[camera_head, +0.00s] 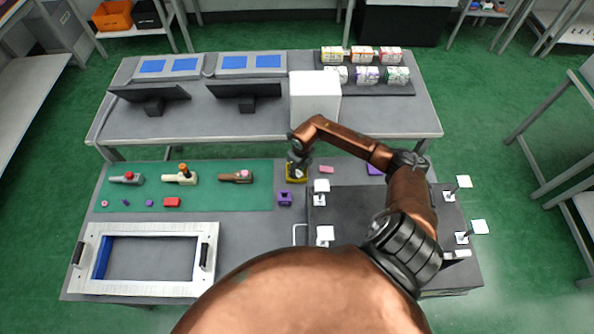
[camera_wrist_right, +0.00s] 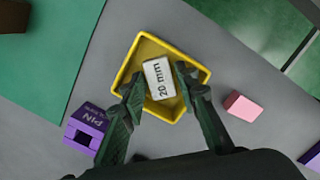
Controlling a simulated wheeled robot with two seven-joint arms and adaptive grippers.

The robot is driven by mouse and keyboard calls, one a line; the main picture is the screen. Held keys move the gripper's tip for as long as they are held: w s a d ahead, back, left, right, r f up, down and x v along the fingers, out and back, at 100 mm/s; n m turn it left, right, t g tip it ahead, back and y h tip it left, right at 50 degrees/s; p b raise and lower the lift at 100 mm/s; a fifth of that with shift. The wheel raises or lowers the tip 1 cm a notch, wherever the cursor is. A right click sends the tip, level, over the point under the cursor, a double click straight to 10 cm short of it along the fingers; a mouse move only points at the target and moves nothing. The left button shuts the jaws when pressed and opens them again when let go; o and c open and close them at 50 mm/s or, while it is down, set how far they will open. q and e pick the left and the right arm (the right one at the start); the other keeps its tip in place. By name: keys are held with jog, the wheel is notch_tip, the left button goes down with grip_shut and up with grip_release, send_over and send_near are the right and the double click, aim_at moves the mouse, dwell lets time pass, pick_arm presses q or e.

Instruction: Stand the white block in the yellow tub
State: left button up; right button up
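The yellow tub (camera_wrist_right: 147,46) sits on the grey table, and my right gripper reaches down into it. In the head view the tub (camera_head: 303,179) is partly covered by the gripper (camera_head: 298,172). In the right wrist view the white block (camera_wrist_right: 159,78), marked "20 mm", is inside the tub's outline. The fingers of my right gripper (camera_wrist_right: 160,84) lie close along both its sides and appear shut on it. Whether its lower end touches the tub floor is hidden. My left gripper is not in view.
A purple "PIN" holder (camera_wrist_right: 87,128) stands left of the tub, and a pink block (camera_wrist_right: 243,106) lies right of it. A green mat (camera_head: 230,200) with several small parts is at the left. A white box (camera_head: 315,97) stands behind. White-topped levers (camera_head: 322,186) stand at the right.

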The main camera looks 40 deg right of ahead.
aim_at(300, 174)
jog(key=shift+r, duration=0.2)
notch_tip(300, 174, up, 12)
jog(key=s+p, duration=0.1)
jog(key=shift+s+p, duration=0.2)
jog(key=shift+p, duration=0.1)
